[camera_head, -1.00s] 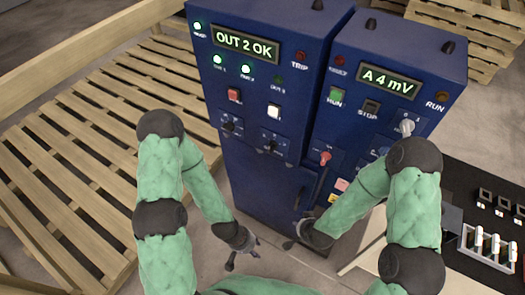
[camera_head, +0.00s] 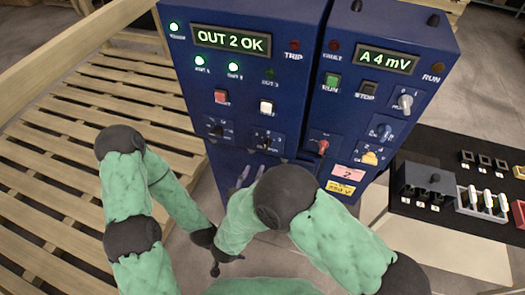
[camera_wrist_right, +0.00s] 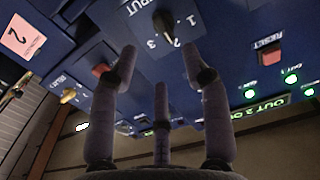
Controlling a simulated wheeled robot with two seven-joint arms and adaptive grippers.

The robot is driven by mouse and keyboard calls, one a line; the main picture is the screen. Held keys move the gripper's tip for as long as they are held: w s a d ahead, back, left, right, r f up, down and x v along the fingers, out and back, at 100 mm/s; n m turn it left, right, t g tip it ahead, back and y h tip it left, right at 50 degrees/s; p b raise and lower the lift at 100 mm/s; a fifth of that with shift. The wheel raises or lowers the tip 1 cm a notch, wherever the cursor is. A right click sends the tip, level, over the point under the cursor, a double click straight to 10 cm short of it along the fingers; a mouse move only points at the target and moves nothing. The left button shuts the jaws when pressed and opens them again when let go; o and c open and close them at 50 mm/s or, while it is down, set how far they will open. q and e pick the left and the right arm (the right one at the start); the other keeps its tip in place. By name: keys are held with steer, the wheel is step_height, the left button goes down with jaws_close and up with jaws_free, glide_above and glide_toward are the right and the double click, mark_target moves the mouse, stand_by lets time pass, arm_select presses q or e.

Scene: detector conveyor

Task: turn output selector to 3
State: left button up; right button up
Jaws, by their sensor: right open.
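The output selector (camera_head: 267,142) is a small black knob low on the blue left cabinet, below the white button. In the right wrist view the selector (camera_wrist_right: 163,22) has the numbers 1, 2 and 3 beside it, and its pointer is towards 2. The display (camera_head: 231,40) reads OUT 2 OK. My right gripper (camera_head: 252,174) is open just below the selector, partly hidden by my arm. In the right wrist view my right gripper (camera_wrist_right: 160,62) is empty, its spread fingers pointing towards the knob without visible contact. My left gripper (camera_head: 215,266) hangs low, its fingers unclear.
Another knob (camera_head: 215,130) is left of the selector, and a red reset button (camera_head: 221,96) is above it. The right cabinet carries a red-tipped switch (camera_head: 323,147) and several other controls. A wooden pallet (camera_head: 60,150) lies at left; a black conveyor panel (camera_head: 440,150) stands at right.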

mark_target(266, 150)
steer(key=b+x, duration=0.1)
steer(key=x, duration=0.9)
steer(key=shift+w+d+f+b, duration=0.1)
steer(key=shift+b, duration=0.25)
jaws_close()
